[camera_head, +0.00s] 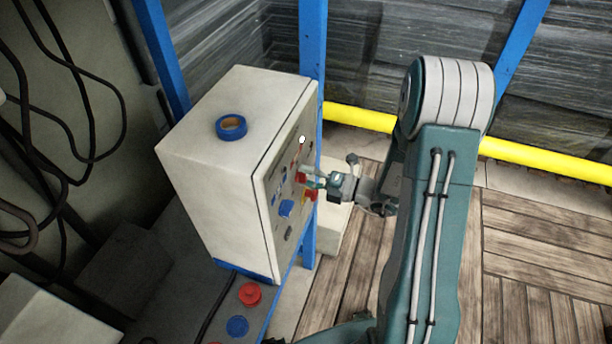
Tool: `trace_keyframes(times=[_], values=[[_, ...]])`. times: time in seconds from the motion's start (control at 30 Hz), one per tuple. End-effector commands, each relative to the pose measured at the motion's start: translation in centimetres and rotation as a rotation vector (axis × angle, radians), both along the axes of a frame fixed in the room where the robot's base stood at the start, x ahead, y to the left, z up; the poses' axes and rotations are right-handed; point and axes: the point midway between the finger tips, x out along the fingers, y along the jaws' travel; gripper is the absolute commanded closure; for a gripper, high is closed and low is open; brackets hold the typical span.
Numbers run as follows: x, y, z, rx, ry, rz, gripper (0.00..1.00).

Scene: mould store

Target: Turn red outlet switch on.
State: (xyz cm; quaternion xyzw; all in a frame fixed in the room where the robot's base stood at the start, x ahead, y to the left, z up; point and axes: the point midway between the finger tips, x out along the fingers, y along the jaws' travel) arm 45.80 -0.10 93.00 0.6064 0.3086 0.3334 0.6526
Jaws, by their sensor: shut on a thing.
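A pale cabinet (205,185) stands left of centre, its control face turned to the right. Red parts (302,178) and blue parts (286,208) show on that face at a steep slant. My gripper (314,179) is at the face from the right, its fingertips at the red parts near the face's right side. It is shut on a red part there, which looks like the red outlet switch. The fingers partly cover it, and I cannot tell which way the switch is turned.
A blue ring (231,127) lies on the cabinet top. Blue posts (312,40) and a yellow rail (360,118) stand behind. Red (250,294) and blue (237,326) round parts sit below the cabinet. Black cables (70,90) hang at left. Wooden floor (540,240) is open at right.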

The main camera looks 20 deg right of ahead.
Motion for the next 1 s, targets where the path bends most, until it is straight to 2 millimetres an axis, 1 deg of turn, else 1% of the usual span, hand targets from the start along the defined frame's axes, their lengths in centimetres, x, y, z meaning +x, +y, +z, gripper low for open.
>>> trace_keyframes(times=[0.3, 0.73, 0.77, 0.8, 0.83, 1.0], values=[[0.19, -0.19, -0.18, 0.043, 0.068, -0.008, 0.88], [0.14, -0.16, -0.25, 0.047, 0.077, -0.008, 0.88], [0.13, -0.16, -0.26, 0.047, 0.077, -0.008, 0.31], [0.12, -0.15, -0.25, 0.048, 0.077, -0.007, 0.13], [0.12, -0.14, -0.24, 0.048, 0.077, -0.007, 0.06], [0.05, -0.09, -0.16, 0.048, 0.075, -0.004, 0.06]])
